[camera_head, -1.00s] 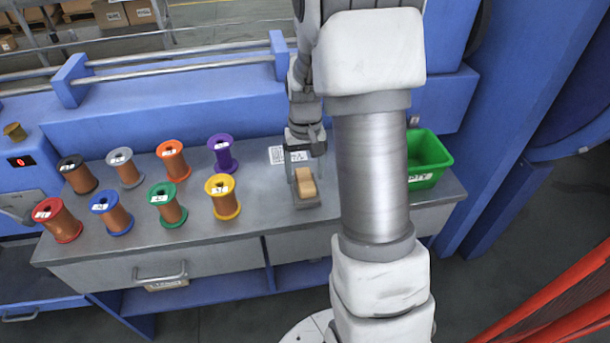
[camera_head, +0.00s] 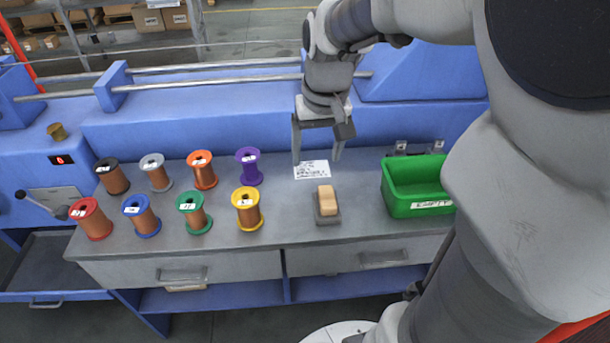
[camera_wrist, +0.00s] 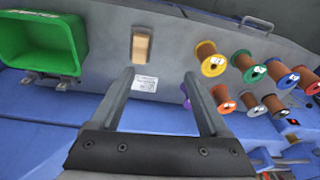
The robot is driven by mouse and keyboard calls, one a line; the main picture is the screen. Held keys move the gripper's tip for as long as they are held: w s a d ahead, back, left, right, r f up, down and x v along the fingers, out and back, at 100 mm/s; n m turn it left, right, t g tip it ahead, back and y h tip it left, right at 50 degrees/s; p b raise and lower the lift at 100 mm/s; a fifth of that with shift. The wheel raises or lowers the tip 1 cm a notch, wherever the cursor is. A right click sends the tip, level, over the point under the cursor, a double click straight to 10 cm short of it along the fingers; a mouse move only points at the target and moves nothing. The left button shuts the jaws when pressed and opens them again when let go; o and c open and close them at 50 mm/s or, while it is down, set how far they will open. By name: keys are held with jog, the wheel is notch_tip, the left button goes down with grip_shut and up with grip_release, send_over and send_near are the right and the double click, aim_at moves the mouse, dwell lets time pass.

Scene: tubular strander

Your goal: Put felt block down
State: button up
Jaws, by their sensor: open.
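The felt block (camera_head: 326,199) is tan and rests on a small dark grey pad (camera_head: 328,219) on the grey worktop, right of the yellow spool. It also shows in the wrist view (camera_wrist: 141,46), beyond my fingertips. My gripper (camera_head: 318,162) is open and empty, raised above and behind the block, near the white label sheet (camera_head: 312,170). In the wrist view its two fingers (camera_wrist: 160,76) are spread wide, with the sheet between them and nothing held. The block is clear of both fingers.
Several copper-wire spools, such as the yellow one (camera_head: 247,210) and purple one (camera_head: 249,167), stand on the left. A green bin (camera_head: 418,210) stands at the right. Blue machine housing and rails (camera_head: 220,70) run behind. The worktop around the block is clear.

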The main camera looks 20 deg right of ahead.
jog(key=s+a+r+n+t, duration=0.1)
jog(key=s+a+r, duration=0.1)
jog(key=s, duration=0.4)
jog(key=s+a+r+n+t, duration=0.1)
jog(key=s+a+r+t, duration=0.1)
jog(key=s+a, duration=0.2)
jog(key=s, duration=0.3)
jog(key=shift+a+r+t, duration=0.3)
jog(key=shift+r, duration=0.05)
jog(key=shift+r, duration=0.1)
